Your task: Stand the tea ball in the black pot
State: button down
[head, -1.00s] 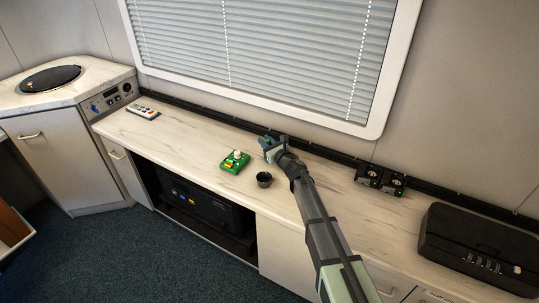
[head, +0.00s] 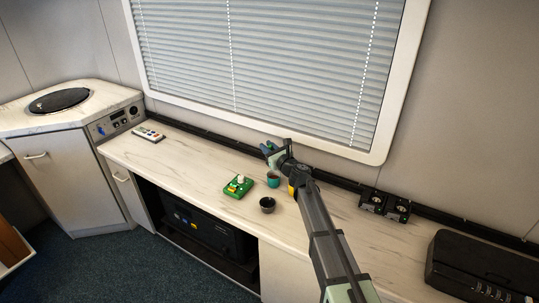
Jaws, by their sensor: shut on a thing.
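The black pot (head: 267,206) is a small dark round bowl, upright near the front edge of the pale counter, and its inside looks dark. My gripper (head: 270,150) is above the back part of the counter, up from the pot in the picture and apart from it. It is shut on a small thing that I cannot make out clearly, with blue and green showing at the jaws. I do not see the tea ball distinctly anywhere else.
A teal cup (head: 273,182) stands just behind the pot. A yellow thing (head: 291,191) is partly hidden by my arm.

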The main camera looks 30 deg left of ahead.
jog(key=s+d+r+m, duration=0.15)
jog(key=s+d, duration=0.45)
jog(key=s, duration=0.6)
jog(key=shift+s+f, duration=0.2)
jog(key=shift+f, duration=4.6)
jog(key=c, duration=0.9)
grip_release()
jog(key=shift+d, duration=0.1)
jog(key=v, duration=1.3)
jog(key=shift+s+d+f, duration=0.15)
jog(key=shift+s+d, duration=0.05)
jog(key=shift+d, duration=0.1)
jog(key=shift+n, duration=0.25)
